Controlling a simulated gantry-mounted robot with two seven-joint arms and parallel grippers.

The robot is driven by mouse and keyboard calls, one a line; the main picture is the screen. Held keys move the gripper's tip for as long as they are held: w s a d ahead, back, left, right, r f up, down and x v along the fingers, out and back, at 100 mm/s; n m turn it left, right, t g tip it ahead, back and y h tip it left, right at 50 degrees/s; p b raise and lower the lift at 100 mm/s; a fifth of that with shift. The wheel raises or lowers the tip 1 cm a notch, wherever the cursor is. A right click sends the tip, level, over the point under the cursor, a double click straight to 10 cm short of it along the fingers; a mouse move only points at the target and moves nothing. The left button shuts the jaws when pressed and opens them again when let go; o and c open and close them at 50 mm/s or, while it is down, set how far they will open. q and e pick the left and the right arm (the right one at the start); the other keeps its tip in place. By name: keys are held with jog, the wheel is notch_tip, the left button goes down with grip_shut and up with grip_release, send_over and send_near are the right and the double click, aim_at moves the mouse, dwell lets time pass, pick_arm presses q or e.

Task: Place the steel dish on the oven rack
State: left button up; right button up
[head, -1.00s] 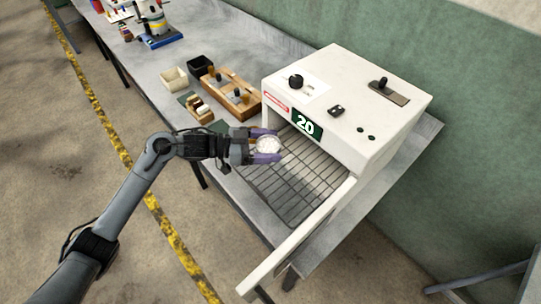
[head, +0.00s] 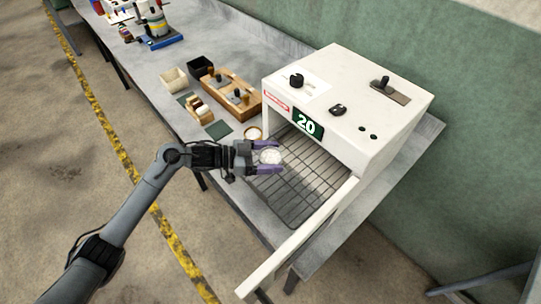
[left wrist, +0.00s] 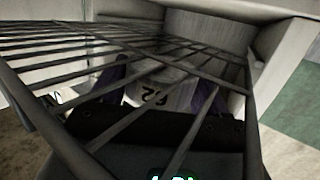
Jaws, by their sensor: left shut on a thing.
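The small round steel dish (head: 268,157), pale on top, is between the purple fingers of my left gripper (head: 270,156), which is shut on it. They are over the front left part of the wire oven rack (head: 300,190); I cannot tell whether the dish touches the rack. In the left wrist view, the bars of the rack (left wrist: 200,72) cross in front of the dish (left wrist: 165,93), which bears dark characters, and of the purple fingers (left wrist: 160,90). The white oven (head: 350,105) shows "20". My right gripper is not in view.
The oven's open door (head: 300,238) borders the rack at the front right. Left of the oven are a small round dish (head: 253,133), a green mat (head: 218,130), a wooden block holder (head: 232,95) and two small boxes.

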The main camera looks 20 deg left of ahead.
pick_arm(q)
jog(key=o, duration=1.1)
jog(key=shift+c, duration=0.2)
jog(key=shift+r, duration=0.15)
jog(key=v, duration=1.2)
jog(key=shift+p, duration=0.45)
jog(key=shift+a, duration=0.1)
